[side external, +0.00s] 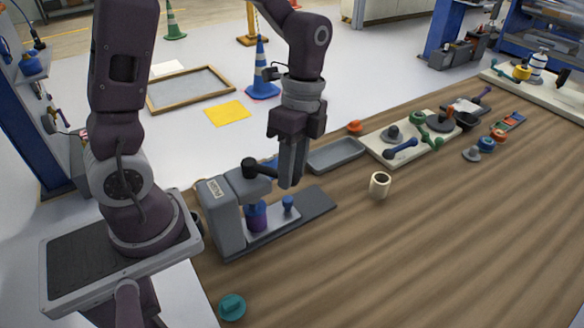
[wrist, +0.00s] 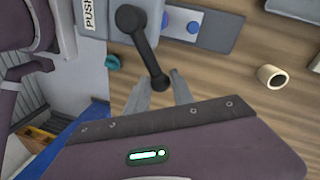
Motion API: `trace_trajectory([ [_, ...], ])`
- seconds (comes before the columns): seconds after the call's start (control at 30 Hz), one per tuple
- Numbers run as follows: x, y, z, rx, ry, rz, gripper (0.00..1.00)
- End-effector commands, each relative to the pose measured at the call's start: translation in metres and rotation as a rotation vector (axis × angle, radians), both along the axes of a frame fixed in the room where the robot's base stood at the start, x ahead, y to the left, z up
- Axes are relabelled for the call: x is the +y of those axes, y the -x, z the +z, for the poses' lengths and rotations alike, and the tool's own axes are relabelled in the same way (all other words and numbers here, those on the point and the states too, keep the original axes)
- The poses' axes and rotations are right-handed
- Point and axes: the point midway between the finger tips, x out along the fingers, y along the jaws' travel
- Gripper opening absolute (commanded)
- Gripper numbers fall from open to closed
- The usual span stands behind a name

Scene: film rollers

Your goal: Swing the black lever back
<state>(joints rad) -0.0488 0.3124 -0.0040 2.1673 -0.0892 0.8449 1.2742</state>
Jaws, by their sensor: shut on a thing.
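The black lever (side external: 261,169) is on top of the grey press-like machine (side external: 224,220). It has a round hub and a straight arm that reaches toward my gripper. The lever also shows in the wrist view (wrist: 143,45), its rounded free end between the two fingers. My gripper (side external: 290,183) points down at the right side of the machine's head, and it is shut on the lever's free end. In the side view the fingers hide the lever's tip. My gripper (wrist: 161,80) also shows in the wrist view.
A purple cylinder (side external: 256,217) and a blue knob (side external: 288,203) stand on the machine's base. A beige cup (side external: 380,185) and a grey tray (side external: 336,155) are to the right. A teal knob (side external: 232,307) lies at the near table edge. The right foreground table is clear.

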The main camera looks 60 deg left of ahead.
Motion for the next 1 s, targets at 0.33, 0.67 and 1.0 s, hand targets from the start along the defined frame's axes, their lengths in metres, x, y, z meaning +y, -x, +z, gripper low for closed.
trace_trajectory([
  [0.33, -0.002, 0.002, 0.001, -0.002, 0.001, -0.028, 0.0],
  [0.67, -0.01, 0.017, 0.001, -0.002, 0.0, -0.23, 0.0],
  [1.0, -0.017, 0.037, 0.001, -0.002, 0.0, -0.468, 0.0],
])
